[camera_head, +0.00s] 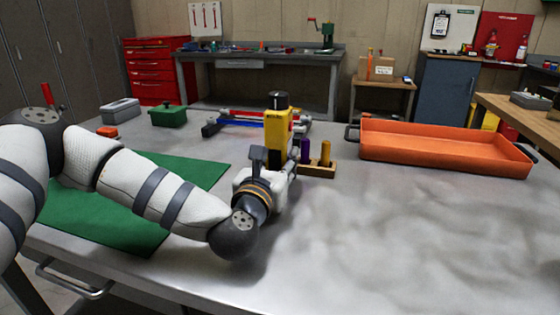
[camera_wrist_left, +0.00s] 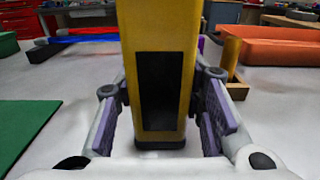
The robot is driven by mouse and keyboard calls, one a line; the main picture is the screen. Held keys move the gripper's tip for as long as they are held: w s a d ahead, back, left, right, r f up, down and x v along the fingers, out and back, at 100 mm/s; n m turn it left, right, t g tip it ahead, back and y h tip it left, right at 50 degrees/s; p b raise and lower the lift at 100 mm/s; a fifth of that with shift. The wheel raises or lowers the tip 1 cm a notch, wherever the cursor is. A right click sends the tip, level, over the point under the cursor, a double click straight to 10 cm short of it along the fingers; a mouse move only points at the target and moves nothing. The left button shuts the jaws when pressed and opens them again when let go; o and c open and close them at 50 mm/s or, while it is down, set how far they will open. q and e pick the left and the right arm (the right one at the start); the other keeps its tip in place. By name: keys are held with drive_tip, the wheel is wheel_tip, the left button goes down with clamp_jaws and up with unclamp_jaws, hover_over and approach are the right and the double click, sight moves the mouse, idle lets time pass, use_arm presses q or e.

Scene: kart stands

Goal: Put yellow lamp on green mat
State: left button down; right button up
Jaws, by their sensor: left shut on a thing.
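The yellow lamp (camera_head: 277,132) has a black top and stands upright at the middle of the metal table. In the left wrist view the lamp (camera_wrist_left: 160,30) fills the centre, with a dark panel on its face and a black base. My left gripper (camera_head: 272,170) is shut on it, with purple finger pads on either side (camera_wrist_left: 164,112). I cannot tell whether its base touches the table. The green mat (camera_head: 120,222) lies flat to the left, partly hidden by my left arm. Its edge shows at left in the wrist view (camera_wrist_left: 20,130). My right gripper is out of view.
A wooden block (camera_head: 318,170) with a purple peg and a yellow peg stands just right of the lamp. An orange tray (camera_head: 440,150) is at the back right. Red and blue bar-like items (camera_head: 240,118) lie behind the lamp. The table's front right is clear.

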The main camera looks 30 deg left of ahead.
use_arm(q)
drive_tip(key=c, duration=1.5)
unclamp_jaws()
drive_tip(key=shift+f, duration=0.25)
drive_tip(key=o, duration=0.4)
drive_tip(key=shift+r, duration=0.1)
drive_tip(key=shift+o, duration=0.2)
